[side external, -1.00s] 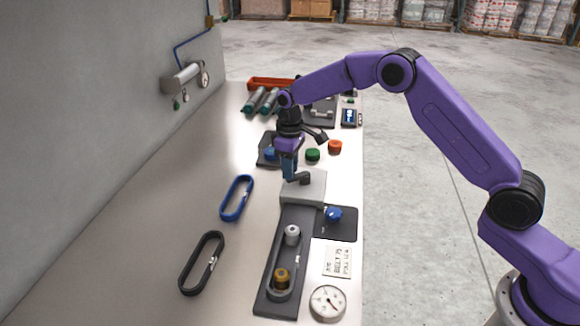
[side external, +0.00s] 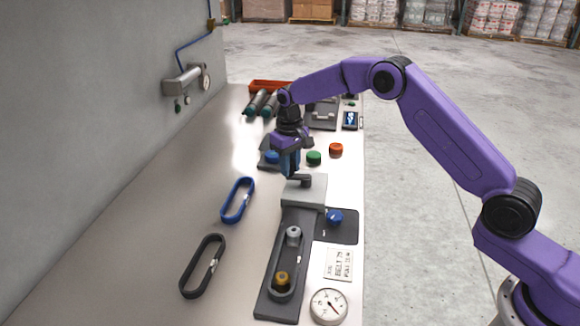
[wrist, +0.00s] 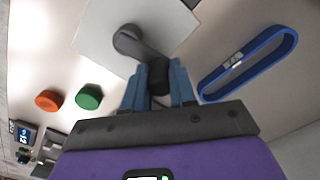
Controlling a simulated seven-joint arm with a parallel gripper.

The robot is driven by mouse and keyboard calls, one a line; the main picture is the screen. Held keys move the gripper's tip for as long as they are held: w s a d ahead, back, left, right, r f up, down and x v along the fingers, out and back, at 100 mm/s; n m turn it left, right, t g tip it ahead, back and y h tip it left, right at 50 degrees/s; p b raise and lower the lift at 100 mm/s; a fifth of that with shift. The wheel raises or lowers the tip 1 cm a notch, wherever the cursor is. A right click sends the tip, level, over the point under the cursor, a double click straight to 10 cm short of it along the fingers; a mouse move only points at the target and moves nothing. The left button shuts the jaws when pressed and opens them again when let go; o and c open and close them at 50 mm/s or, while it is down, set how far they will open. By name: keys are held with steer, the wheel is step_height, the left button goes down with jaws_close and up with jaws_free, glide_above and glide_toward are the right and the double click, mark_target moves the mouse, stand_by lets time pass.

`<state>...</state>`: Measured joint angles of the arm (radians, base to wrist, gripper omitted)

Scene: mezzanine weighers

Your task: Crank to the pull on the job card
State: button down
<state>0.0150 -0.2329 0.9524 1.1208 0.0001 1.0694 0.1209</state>
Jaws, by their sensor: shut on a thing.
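The dark crank (side external: 304,181) sits on the light grey block (side external: 290,195) at the head of the dark belt rig (side external: 268,297). My gripper (side external: 289,172) is at the crank's handle end, pointing down. In the wrist view, my gripper's blue fingers (wrist: 158,88) are shut on the handle of the crank (wrist: 140,47), one finger on each side. A belt loops a grey pulley (side external: 293,234) and a brass pulley (side external: 281,279). The job card (side external: 338,264) lies right of the rig; its writing is too small to read surely. A round dial gauge (side external: 328,306) lies below it.
A blue knob (side external: 335,216) sits on a dark pad beside the rig. A blue belt (side external: 237,200) and a black belt (side external: 203,266) lie left. Green (side external: 314,158) and orange (side external: 336,149) pieces stand beyond the crank. The wall bounds the left side.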

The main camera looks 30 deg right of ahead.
steer(key=shift+w+d+m, duration=0.25)
steer(key=shift+w+m, duration=0.05)
steer(key=shift+m, duration=0.7)
steer(key=c, duration=0.9)
jaws_free()
steer(key=shift+r, duration=8.75)
